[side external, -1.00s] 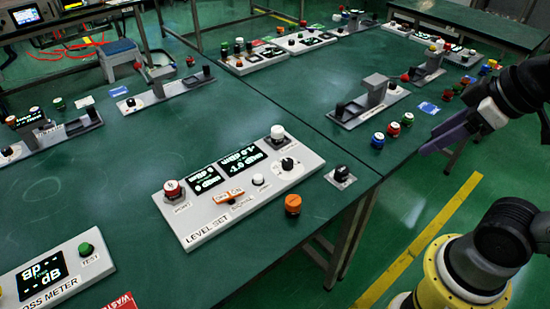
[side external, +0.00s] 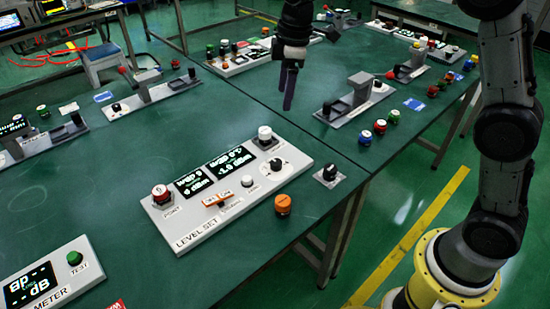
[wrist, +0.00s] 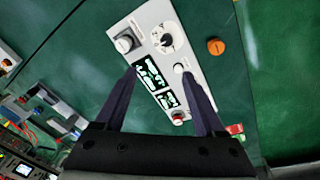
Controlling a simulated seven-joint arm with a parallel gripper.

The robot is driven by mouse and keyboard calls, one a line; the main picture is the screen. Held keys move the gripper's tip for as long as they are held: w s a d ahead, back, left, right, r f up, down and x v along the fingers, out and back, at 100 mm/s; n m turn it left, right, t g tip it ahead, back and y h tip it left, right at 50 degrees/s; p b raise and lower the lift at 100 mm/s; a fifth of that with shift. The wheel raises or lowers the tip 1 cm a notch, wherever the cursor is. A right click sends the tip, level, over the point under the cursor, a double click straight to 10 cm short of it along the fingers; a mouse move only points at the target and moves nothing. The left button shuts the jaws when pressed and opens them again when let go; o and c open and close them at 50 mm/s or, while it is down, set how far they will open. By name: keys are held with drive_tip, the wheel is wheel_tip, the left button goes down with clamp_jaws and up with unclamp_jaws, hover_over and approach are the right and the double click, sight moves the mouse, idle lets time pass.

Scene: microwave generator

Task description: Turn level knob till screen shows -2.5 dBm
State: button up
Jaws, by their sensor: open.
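The LEVEL SET panel (side external: 192,238) is a white slab on the green table. Its right screen (side external: 230,163) seems to read -1.0 dBm on the lower line. Its left screen (side external: 193,183) seems to read 0 dBm. A black knob on a white dial (side external: 275,164) sits at the panel's right end; it also shows in the wrist view (wrist: 167,38). My gripper (side external: 287,107) is open and empty, pointing down above the table behind the panel, apart from the knob. In the wrist view my gripper (wrist: 158,72) has its fingers spread, with the screens between them.
On the panel are a white button (side external: 265,134), a small white knob (side external: 250,181), an orange switch (side external: 216,200) and a red knob (side external: 161,193). An orange button (side external: 283,204) and a black knob on a plate (side external: 329,173) stand close by.

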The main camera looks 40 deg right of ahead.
drive_tip(key=g, duration=0.2)
approach(275, 162)
drive_tip(key=f, duration=0.8)
drive_tip(key=shift+s+a+f, duration=0.1)
drive_tip(key=shift+s+f, duration=0.1)
drive_tip(key=shift+f, duration=0.15)
clamp_jaws()
